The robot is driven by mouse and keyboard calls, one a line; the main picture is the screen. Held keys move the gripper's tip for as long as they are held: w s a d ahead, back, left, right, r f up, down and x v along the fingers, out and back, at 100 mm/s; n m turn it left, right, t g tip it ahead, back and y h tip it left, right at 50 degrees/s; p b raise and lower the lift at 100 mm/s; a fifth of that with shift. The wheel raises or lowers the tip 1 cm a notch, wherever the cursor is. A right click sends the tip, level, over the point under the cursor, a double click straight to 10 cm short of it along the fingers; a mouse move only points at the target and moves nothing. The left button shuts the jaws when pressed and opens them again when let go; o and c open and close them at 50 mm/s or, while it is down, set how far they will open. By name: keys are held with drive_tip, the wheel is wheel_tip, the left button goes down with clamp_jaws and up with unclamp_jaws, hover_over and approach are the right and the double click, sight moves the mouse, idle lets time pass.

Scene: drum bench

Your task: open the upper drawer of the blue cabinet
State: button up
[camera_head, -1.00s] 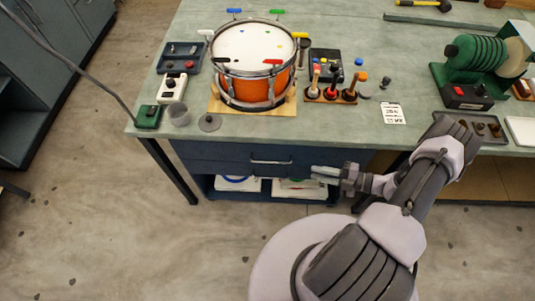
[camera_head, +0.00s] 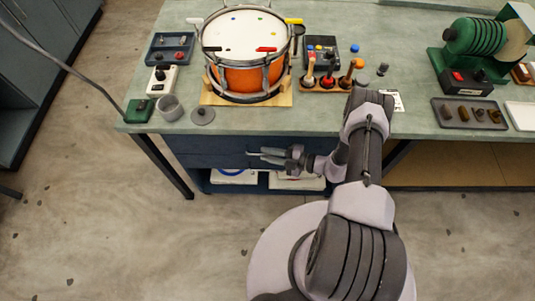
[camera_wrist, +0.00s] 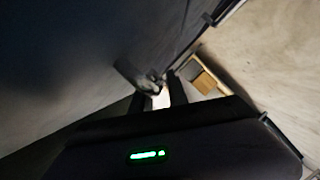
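The dark blue cabinet (camera_head: 200,178) stands under the workbench, with an open shelf at its bottom. Its upper drawer front (camera_head: 205,145) looks flush and shut just under the bench top. My gripper (camera_head: 257,156) is in front of the drawer, pointing left, and covers most of the bar handle. In the wrist view the handle (camera_wrist: 131,72) shows close to the tips of my gripper (camera_wrist: 158,87). The two dark fingers are apart with a light gap between them. I cannot tell whether they touch the handle.
The bench top (camera_head: 240,121) is just above my gripper. An orange drum (camera_head: 243,78) on a wooden stand, a grey cup (camera_head: 170,107) and a green spool machine (camera_head: 480,60) stand on it. A bench leg (camera_head: 165,168) is at left. Floor before the cabinet is clear.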

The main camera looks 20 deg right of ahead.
drive_tip(key=shift+w+a, duration=0.15)
drive_tip(key=shift+c, duration=0.4)
clamp_jaws()
idle(1.0)
